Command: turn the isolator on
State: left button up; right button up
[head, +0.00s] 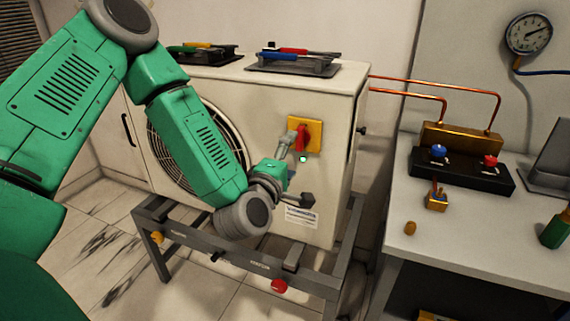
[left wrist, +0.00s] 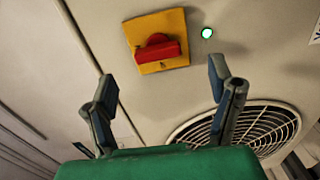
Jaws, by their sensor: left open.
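The isolator is a red rotary handle (head: 302,138) on a yellow plate (head: 316,126), on the front of a beige fan unit (head: 335,140). In the head view the handle looks roughly upright, partly behind a finger. In the left wrist view the red handle (left wrist: 160,50) lies across its yellow plate (left wrist: 145,28). A small pale green light (head: 303,158) sits below the plate. My left gripper (head: 296,170) is open and empty in front of the unit. In the left wrist view its fingers (left wrist: 163,80) are spread, with the handle ahead between their tips, apart from them.
The fan grille (head: 165,150) is behind my left arm. Trays of tools (head: 295,64) lie on top of the unit. The unit stands on a grey frame (head: 230,262). A bench (head: 440,245) at right holds a gauge manifold (head: 460,170); copper pipes (head: 440,85) join it to the unit.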

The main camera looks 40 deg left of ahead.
pick_arm(q)
jog(key=v, duration=0.4)
jog(key=shift+d, duration=0.1)
dwell(0.3)
jog(key=s+d+f+m+g+h, duration=0.2)
jog(key=s+d+f+m+g, duration=0.15)
jog(key=f, duration=0.35)
jog(key=s+d+f+m+g+h, duration=0.2)
jog(key=s+f+m, duration=0.1)
jog(key=f+m, duration=0.25)
jog(key=s+d+f+m+g+h, duration=0.1)
jog(key=s+d+f+m+g, duration=0.2)
jog(key=f, duration=0.4)
jog(key=s+a+f+m+g, duration=0.1)
jog(key=s+f+m+g, duration=0.3)
jog(key=s, duration=0.5)
jog(key=s+a+f+m+g+y, duration=0.1)
jog(key=s+f+m+g, duration=0.3)
jog(key=s, duration=0.6)
notch_tip(320, 180, down, 3)
jog(key=shift+a+r+m, duration=0.1)
jog(key=shift+a+m, duration=0.25)
jog(key=shift+m, duration=0.15)
jog(key=shift+g, duration=0.25)
